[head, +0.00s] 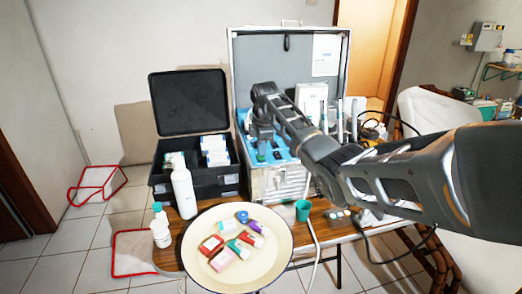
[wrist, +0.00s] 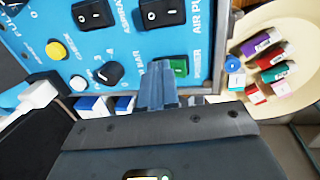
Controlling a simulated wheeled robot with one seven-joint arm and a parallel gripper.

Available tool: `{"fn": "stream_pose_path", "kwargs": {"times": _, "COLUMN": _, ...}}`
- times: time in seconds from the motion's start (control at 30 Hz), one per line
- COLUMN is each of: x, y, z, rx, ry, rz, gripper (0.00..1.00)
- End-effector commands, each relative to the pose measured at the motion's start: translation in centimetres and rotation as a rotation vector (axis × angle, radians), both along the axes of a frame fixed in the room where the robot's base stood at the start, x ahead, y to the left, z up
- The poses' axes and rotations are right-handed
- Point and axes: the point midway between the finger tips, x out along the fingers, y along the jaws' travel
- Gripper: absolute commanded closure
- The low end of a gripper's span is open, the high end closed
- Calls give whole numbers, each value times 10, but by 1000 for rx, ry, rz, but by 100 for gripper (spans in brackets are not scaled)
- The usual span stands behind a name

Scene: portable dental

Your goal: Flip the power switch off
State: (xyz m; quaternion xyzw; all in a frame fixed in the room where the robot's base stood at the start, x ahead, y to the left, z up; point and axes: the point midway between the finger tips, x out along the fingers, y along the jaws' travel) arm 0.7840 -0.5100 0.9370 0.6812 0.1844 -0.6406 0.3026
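The green power switch (wrist: 180,66) is on the blue control panel (wrist: 135,45) in the wrist view, with lettering beside it that reads partly as POWER. Whether it is on or off I cannot tell. My gripper (wrist: 160,68) has its two grey fingers together, with nothing seen between them. The fingertips are just left of the green switch in the picture; whether they touch the panel is unclear. In the head view my gripper (head: 262,138) hangs over the blue panel (head: 281,151) of the open metal dental case (head: 275,183), and the switch cannot be made out there.
Black rocker switches (wrist: 160,12) and a black knob (wrist: 107,74) lie close by on the panel. A round cream tray (head: 205,278) with small boxes stands in front. A black open case (head: 198,183) and a white bottle (head: 184,192) are left. A green cup (head: 302,210) is near the case.

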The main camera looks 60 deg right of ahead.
Motion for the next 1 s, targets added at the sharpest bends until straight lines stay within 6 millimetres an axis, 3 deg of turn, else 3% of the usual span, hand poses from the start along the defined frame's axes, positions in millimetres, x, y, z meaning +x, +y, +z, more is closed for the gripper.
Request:
{"fn": "stream_pose_path", "kwargs": {"times": 0.5, "x": -11, "y": 15, "z": -6, "rx": 13, "ry": 9, "rz": 2, "gripper": 100}}
{"fn": "stream_pose_path", "kwargs": {"times": 1.0, "x": -10, "y": 17, "z": -2, "rx": 10, "ry": 7, "rz": 2, "gripper": 100}}
